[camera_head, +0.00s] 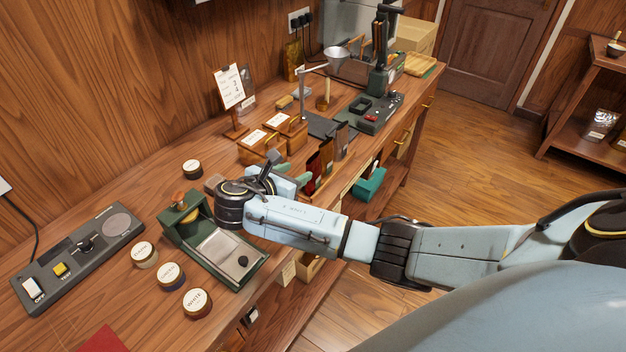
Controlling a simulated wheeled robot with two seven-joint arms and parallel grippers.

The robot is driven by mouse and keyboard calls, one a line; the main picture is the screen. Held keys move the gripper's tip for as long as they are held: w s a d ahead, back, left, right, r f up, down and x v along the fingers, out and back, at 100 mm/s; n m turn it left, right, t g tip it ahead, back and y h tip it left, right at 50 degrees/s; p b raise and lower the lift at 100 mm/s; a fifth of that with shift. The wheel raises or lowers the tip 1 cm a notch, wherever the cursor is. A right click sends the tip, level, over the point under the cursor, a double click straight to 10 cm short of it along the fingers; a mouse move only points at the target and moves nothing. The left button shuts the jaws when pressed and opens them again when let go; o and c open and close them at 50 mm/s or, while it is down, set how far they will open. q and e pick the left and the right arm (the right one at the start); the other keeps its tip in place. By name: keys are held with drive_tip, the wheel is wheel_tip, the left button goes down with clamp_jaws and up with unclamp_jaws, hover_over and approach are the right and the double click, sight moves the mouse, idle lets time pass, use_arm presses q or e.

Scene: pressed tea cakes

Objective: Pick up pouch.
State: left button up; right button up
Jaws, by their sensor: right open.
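Several upright pouches stand in a row along the table's front edge: a red pouch (312,176), a brown pouch (327,157) and a dark grey pouch (341,141). My right gripper (294,174) reaches in from the right, with its wrist over the table. Its green-tipped fingers are apart, just left of the red pouch. No held object shows between them. The wrist hides part of the gripper, and I cannot tell whether a finger touches the red pouch. My left gripper is out of view.
A green press or scale (222,250) stands under my right wrist, with round labelled tins (171,276) beside it. Wooden boxes (262,146) and a sign (231,90) stand behind the gripper. A grey switch panel (82,258) lies at left. A teal bin (369,184) sits below the edge.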

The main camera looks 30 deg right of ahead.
sight(313, 162)
drive_tip(key=x, duration=0.5)
drive_tip(key=shift+f, duration=0.15)
drive_tip(key=shift+w+b+x, duration=0.15)
drive_tip(key=shift+b+x, duration=0.05)
drive_tip(key=shift+x, duration=1.2)
drive_tip(key=shift+w+b+x, duration=0.15)
drive_tip(key=shift+b+x, duration=0.05)
drive_tip(key=shift+x, duration=1.15)
drive_tip(key=shift+a, duration=0.1)
drive_tip(key=shift+c, duration=0.5)
clamp_jaws()
